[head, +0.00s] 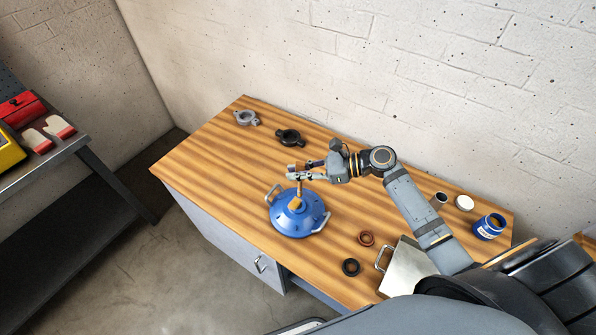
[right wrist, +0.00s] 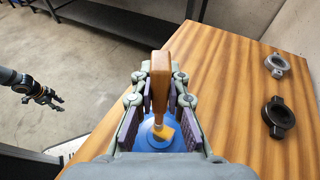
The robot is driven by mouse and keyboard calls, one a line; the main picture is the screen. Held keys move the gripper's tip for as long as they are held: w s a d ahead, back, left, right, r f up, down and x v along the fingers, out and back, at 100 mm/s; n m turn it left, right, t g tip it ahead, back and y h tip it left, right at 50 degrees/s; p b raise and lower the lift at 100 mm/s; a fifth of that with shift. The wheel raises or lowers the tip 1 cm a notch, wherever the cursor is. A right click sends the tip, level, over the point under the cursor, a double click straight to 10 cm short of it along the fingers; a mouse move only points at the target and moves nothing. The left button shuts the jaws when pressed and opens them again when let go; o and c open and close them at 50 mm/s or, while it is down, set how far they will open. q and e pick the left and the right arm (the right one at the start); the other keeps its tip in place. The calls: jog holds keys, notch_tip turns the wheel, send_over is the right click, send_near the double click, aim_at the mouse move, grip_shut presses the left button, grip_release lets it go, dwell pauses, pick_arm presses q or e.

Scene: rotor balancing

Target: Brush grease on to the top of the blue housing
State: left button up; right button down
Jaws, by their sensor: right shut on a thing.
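The blue housing (head: 312,221) stands on the wooden table, a round flanged body with a raised centre and a metal handle at its back left. My right gripper (head: 298,172) is above it, shut on a brush (head: 300,188) with a brown handle. The brush points down, its yellowish bristles at the housing's raised top; I cannot tell if they touch. In the right wrist view the brush (right wrist: 161,75) stands between the fingers, with part of the blue housing (right wrist: 150,135) behind it. My left gripper (right wrist: 50,98) is far off to the left, small, its fingers apart and empty.
A blue grease jar (head: 489,227), a white lid (head: 464,203) and a small cup (head: 439,200) stand at the table's right. Grey (head: 246,118) and black (head: 290,138) flanged parts lie behind.

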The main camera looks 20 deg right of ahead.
jog(key=shift+s+a+f+b, duration=0.15)
jog(key=shift+a+f, duration=0.05)
jog(key=shift+f, duration=0.45)
jog(key=shift+s+a+f+b, duration=0.2)
jog(key=shift+a+f, duration=0.05)
jog(key=shift+f, duration=0.45)
jog(key=shift+s+a+f+b, duration=0.15)
jog(key=shift+a+f, duration=0.05)
jog(key=shift+f, duration=0.45)
jog(key=shift+f+b, duration=0.5)
jog(key=shift+f, duration=0.55)
jog(key=shift+f, duration=0.45)
jog(key=shift+w+d, duration=0.1)
jog(key=shift+w+d, duration=0.9)
jog(key=shift+d, duration=0.3)
jog(key=shift+a, duration=0.1)
